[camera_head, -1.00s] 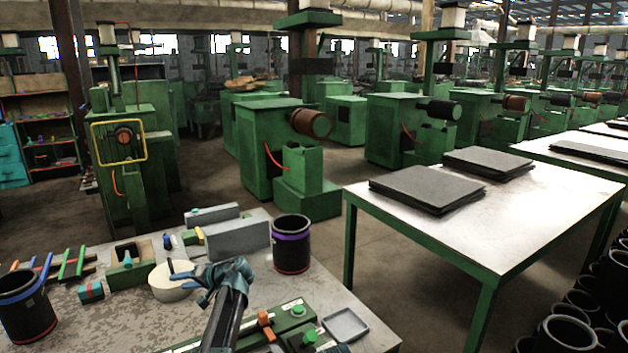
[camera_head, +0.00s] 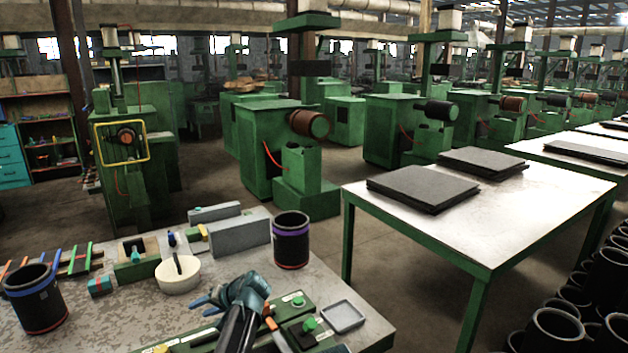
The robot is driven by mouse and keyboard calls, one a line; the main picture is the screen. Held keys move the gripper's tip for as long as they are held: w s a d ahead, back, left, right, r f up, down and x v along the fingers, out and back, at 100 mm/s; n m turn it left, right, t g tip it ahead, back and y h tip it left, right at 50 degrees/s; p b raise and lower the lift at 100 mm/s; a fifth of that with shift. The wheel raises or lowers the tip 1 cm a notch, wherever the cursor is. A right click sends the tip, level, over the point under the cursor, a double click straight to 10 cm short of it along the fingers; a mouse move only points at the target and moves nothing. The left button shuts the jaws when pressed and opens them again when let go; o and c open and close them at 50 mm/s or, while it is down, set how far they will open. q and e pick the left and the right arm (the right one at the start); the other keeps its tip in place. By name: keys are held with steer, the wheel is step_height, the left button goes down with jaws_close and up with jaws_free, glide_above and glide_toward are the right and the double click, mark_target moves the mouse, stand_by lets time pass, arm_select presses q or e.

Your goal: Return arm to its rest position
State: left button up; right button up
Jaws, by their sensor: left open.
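My left gripper (camera_head: 200,307) is open and empty, low over the near part of the worktable (camera_head: 107,322). Its blue fingers point left, and its dark arm comes in from the bottom edge. The gripper is just in front of a white bowl (camera_head: 178,280) and apart from it. A dark stick-like handle (camera_head: 177,264) stands up out of the bowl; its lower end is hidden inside. My right gripper is not in view.
A black sleeve with a blue band (camera_head: 36,300) stands at the left, one with a purple band (camera_head: 291,240) at the back right. A grey block (camera_head: 240,235) lies behind the bowl. A green fixture (camera_head: 295,312) and grey tray (camera_head: 343,316) lie right of my gripper.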

arm_select(q)
steer(key=s+d+f+h, duration=0.1)
steer(key=s+d, duration=0.3)
steer(key=s+d+f+m+h+p, duration=0.1)
steer(key=s+d, duration=0.3)
steer(key=s+d+f+g+h+p, duration=0.1)
steer(key=s+d+h, duration=0.1)
steer(key=s+d, duration=0.2)
steer(key=shift+d+m, duration=0.15)
steer(key=shift+m, duration=0.25)
steer(key=s+d+f+m+g+h+p, duration=0.1)
steer(key=s+d+h, duration=0.4)
steer(key=s+d, duration=0.7)
steer(key=s+m+g+p, duration=0.1)
steer(key=s, duration=0.3)
steer(key=shift+d+m+g, duration=0.4)
